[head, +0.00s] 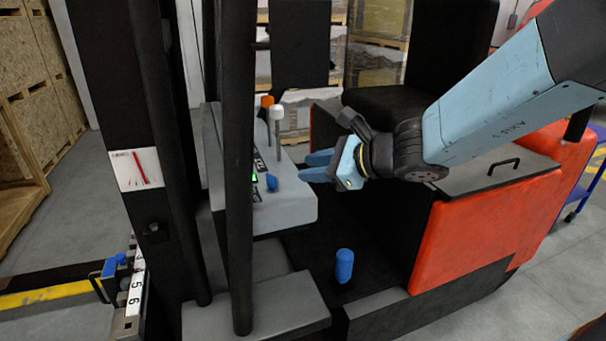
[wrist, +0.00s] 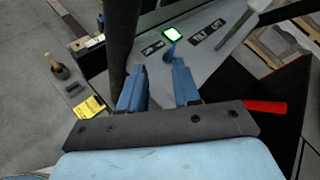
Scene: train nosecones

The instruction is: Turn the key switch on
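The key switch appears to be the small blue piece (head: 272,182) on the grey console (head: 285,210) of the forklift. In the wrist view a slim blue piece (wrist: 170,50) stands by a green-edged lit square (wrist: 174,34), just beyond my fingertips. My gripper (head: 319,166) has blue fingers and is right of the console in the head view, apart from the blue piece. In the wrist view my gripper (wrist: 158,70) is open with nothing between its fingers. The key's exact turn angle is too small to tell.
An orange-topped lever (head: 267,101) and a white-topped lever (head: 277,113) rise from the console. A black seat (head: 385,105) is behind my arm. A blue cylinder (head: 344,265) stands on the forklift floor.

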